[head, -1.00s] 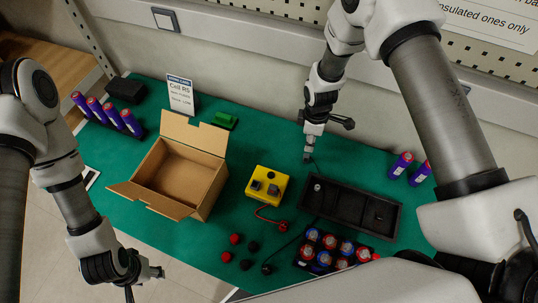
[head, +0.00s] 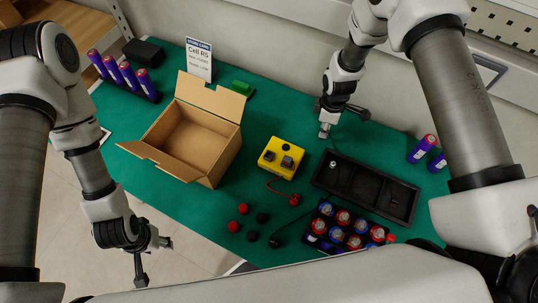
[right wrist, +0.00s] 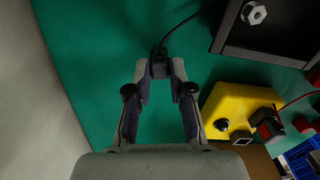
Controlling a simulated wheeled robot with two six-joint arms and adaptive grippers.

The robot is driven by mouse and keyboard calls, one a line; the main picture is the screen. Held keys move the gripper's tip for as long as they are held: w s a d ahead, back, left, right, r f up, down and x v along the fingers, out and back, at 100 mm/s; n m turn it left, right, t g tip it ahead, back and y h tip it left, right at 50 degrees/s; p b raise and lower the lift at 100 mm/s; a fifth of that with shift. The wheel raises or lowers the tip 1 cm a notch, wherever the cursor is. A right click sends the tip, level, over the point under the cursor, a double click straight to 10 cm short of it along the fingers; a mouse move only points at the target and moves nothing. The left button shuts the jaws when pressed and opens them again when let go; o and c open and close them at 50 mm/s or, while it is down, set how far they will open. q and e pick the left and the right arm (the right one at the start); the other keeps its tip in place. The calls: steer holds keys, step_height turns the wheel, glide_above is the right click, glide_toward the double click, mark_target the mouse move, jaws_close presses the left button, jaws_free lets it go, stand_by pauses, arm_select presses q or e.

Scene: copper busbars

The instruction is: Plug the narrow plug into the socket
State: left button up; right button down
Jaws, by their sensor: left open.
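The yellow socket box (head: 269,164) stands mid-table with two dark blocks on top. In the right wrist view the box (right wrist: 218,104) lies right of my fingers, showing a round dark knob, a grey-rimmed square opening (right wrist: 242,138) and a black block. My right gripper (head: 324,134) is behind the black tray's left end, apart from the box. In the right wrist view my right gripper (right wrist: 160,70) is shut on a small black plug (right wrist: 158,68), whose cable runs up and right. The plug's lower end is hidden. My left gripper (head: 152,261) is open and empty off the table's front left edge.
A black tray (head: 365,206) lies right of the box. An open cardboard box (head: 221,160) is to its left. Red and black caps (head: 243,208), a red lead (head: 294,199) and a crate of cells (head: 337,242) are in front. Purple cells (head: 421,149) stand at right.

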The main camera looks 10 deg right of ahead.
steer(key=shift+r+p, duration=1.5)
steer(key=shift+r, duration=0.5)
steer(key=shift+w+r, duration=0.1)
steer(key=shift+r, duration=0.4)
step_height(320, 180, down, 4)
steer(key=b, duration=0.2)
steer(key=shift+r+b, duration=0.25)
steer(key=shift+b, duration=0.15)
steer(key=shift+f, duration=0.3)
steer(key=shift+r, duration=0.15)
